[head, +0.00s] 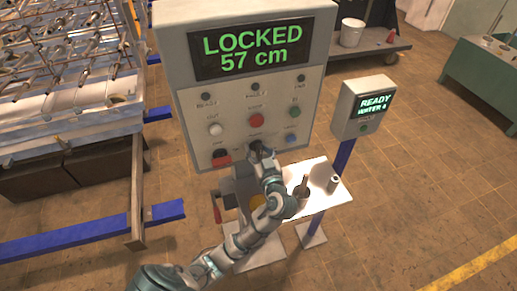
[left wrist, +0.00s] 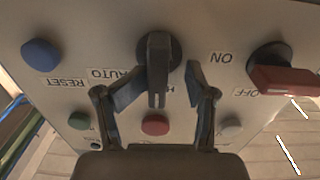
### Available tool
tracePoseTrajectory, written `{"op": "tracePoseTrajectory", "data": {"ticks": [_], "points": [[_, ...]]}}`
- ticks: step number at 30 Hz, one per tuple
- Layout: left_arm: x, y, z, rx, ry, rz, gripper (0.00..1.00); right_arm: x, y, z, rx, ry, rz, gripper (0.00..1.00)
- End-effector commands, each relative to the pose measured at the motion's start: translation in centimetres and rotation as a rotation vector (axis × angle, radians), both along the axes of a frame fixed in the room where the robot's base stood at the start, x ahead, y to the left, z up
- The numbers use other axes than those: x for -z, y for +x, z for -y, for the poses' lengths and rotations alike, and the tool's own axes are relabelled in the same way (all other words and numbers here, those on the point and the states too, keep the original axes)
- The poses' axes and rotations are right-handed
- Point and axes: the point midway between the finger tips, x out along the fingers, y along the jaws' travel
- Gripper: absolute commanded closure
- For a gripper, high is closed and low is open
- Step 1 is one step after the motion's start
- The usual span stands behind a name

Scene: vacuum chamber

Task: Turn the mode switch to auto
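The mode switch (left wrist: 158,68) is a black knob with a bar handle on the grey control panel (head: 177,72). In the left wrist view, the bar points straight down the picture, beside the AUTO label (left wrist: 109,74); a second label behind it is mostly hidden. My left gripper (left wrist: 160,88) is open, with one finger on each side of the bar and a visible gap on both sides. In the head view my left gripper (head: 262,157) is at the panel's lower middle and covers most of the switch. My right gripper is in neither view.
A red on/off switch (left wrist: 285,78), a blue reset button (left wrist: 41,54) and a red button (left wrist: 155,125) sit close around the switch. The panel display (head: 250,52) reads LOCKED 57 cm. A small READY box (head: 362,107) and a white table (head: 318,200) stand to the right.

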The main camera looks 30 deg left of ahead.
Motion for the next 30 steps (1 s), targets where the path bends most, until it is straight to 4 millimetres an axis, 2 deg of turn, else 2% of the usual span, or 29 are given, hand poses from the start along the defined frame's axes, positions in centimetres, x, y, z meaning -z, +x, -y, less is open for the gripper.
{"op": "tracePoseTrajectory", "data": {"ticks": [2, 6, 7, 15, 24, 30], "points": [[0.2, -0.2, -0.3, -0.026, 0.001, -0.009, 0.81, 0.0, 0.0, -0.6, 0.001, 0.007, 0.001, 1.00], [0.1, -0.3, -0.1, -0.029, 0.004, -0.010, 0.98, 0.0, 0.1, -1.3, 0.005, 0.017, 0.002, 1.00], [0.1, -0.3, 0.0, -0.029, 0.004, -0.010, 0.99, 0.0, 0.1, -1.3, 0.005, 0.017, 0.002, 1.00], [0.2, -0.2, -0.3, -0.021, 0.001, -0.007, 1.00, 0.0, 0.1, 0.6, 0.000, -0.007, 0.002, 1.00], [0.0, -0.1, -0.4, -0.024, 0.019, -0.025, 1.00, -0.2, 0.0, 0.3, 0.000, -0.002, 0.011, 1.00], [-0.3, 0.0, -0.4, -0.024, 0.080, -0.092, 1.00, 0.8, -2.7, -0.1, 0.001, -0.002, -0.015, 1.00]]}}
